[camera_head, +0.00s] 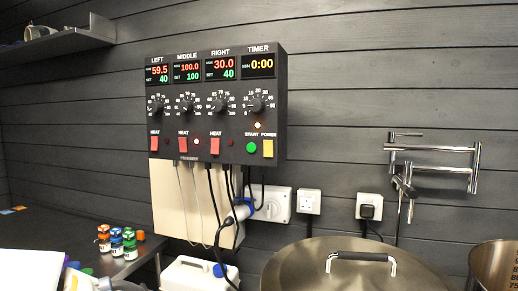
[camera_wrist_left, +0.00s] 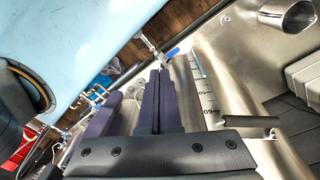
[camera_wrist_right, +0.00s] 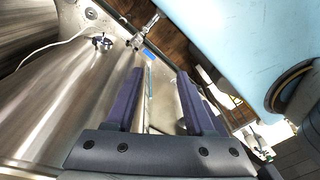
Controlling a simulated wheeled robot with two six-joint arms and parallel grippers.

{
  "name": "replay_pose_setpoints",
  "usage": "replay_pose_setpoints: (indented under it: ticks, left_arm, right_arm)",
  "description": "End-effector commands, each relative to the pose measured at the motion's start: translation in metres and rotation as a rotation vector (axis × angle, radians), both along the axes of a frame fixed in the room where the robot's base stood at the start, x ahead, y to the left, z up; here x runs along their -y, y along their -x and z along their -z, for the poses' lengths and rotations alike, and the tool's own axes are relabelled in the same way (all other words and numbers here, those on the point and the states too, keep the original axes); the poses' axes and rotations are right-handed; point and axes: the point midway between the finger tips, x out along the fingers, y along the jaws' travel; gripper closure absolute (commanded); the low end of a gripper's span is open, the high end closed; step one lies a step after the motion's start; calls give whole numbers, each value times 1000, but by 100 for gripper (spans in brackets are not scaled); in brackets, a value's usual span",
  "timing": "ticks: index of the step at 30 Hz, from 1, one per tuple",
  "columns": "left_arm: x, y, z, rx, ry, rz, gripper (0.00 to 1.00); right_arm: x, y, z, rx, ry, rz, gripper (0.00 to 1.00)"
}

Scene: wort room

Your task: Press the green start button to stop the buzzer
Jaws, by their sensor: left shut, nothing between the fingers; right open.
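The green start button (camera_head: 251,147) is on the lower right of the black control panel (camera_head: 236,120) on the wall in the head view. The timer display (camera_head: 258,64) above it reads 0:00, and an amber lamp (camera_head: 257,125) under the timer dial is lit. My left gripper (camera_wrist_left: 160,75) is shut and empty in the left wrist view. My right gripper (camera_wrist_right: 163,80) is open and empty in the right wrist view. Neither gripper shows in the head view, and both are away from the panel.
Below the panel are hanging cables, a wall socket (camera_head: 309,201) and a white jug (camera_head: 195,275). A large lidded pot (camera_head: 300,270) stands at the lower right, under a folding tap (camera_head: 430,165). Small coloured bottles (camera_head: 117,243) stand on the left counter. The space before the panel looks clear.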

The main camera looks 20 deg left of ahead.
Motion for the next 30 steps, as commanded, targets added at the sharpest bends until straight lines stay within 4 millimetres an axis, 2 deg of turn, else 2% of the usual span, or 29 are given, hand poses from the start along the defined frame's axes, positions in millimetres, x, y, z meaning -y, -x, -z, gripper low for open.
replay_pose_setpoints:
  ticks: [1, 2, 3, 5, 8, 10, 14, 17, 21, 24, 27, 30]
  left_arm:
    - [0, -1, -1, 2, 1, 0, 100]
    - [1, -3, -3, 4, 4, -1, 100]
    - [2, -7, -8, 10, 11, -3, 100]
    - [4, -18, -21, 27, 27, -3, 100]
    - [10, -51, -55, 78, 70, -4, 100]
    - [9, -83, -87, 136, 105, -1, 100]
    - [-6, -148, -152, 269, 146, 12, 100]
    - [-29, -193, -202, 378, 152, 24, 100]
    - [-73, -246, -270, 528, 121, 45, 100]
    - [-108, -273, -313, 622, 81, 60, 100]
    - [-138, -291, -347, 693, 37, 73, 100]
    - [-160, -301, -371, 743, -2, 86, 100]
  right_arm:
    - [0, 0, -1, 0, 0, 0, 23]
    - [0, 0, -2, 0, 0, 0, 12]
    - [0, 0, -5, 0, 0, 0, 6]
    - [0, 0, -11, 0, 0, 0, 6]
    - [0, 0, -28, 0, 0, 0, 6]
    - [0, 0, -42, 0, 0, 1, 6]
    - [0, 0, -68, 0, 0, 1, 6]
    - [0, 0, -86, 0, 0, 1, 6]
    - [0, 0, -110, 0, 0, 2, 6]
    - [0, 0, -124, 0, 0, 2, 6]
    - [0, 0, -134, 0, 0, 2, 6]
    - [0, 0, -140, 0, 0, 2, 6]
